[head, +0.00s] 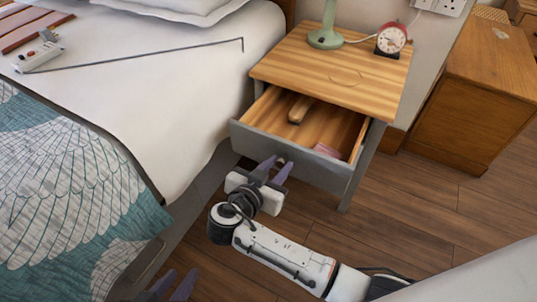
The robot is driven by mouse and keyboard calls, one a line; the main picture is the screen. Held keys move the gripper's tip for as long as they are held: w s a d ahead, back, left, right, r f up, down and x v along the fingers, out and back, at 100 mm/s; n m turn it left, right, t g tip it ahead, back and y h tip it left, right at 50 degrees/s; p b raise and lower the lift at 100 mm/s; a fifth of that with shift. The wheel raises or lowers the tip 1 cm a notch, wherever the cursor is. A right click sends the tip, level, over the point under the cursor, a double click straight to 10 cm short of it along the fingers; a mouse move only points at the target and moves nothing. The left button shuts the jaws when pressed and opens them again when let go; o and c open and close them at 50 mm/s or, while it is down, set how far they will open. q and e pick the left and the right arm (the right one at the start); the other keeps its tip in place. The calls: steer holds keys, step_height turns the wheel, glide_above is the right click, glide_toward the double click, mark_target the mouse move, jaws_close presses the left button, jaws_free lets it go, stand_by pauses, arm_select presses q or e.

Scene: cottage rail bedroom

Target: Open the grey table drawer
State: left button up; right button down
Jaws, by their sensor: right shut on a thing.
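The grey bedside table (345,78) has a wooden top. Its drawer, with a grey front (318,172), is pulled well out toward me, and its wooden inside shows. My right gripper (276,166) is at the drawer front, shut on the small pale drawer knob (281,160), which is mostly hidden by the fingers. My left gripper (174,285) shows only as two dark finger tips at the bottom edge, apart from each other with nothing visible between them.
Inside the drawer lie a brown wooden object (299,109) and a pinkish item (328,151). A green lamp base (325,38) and red alarm clock (391,39) stand on top. The bed (190,95) is close on the left. A wooden cabinet (470,110) stands right.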

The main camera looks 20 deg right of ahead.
arm_select(q)
steer(key=shift+s+a, duration=0.1)
steer(key=shift+a, duration=0.1)
arm_select(e)
steer(key=shift+s+a, duration=0.1)
steer(key=shift+s, duration=0.1)
steer(key=c, duration=1.4)
jaws_free()
steer(key=shift+c, duration=0.2)
arm_select(q)
steer(key=shift+r, duration=0.1)
arm_select(e)
steer(key=shift+a, duration=0.2)
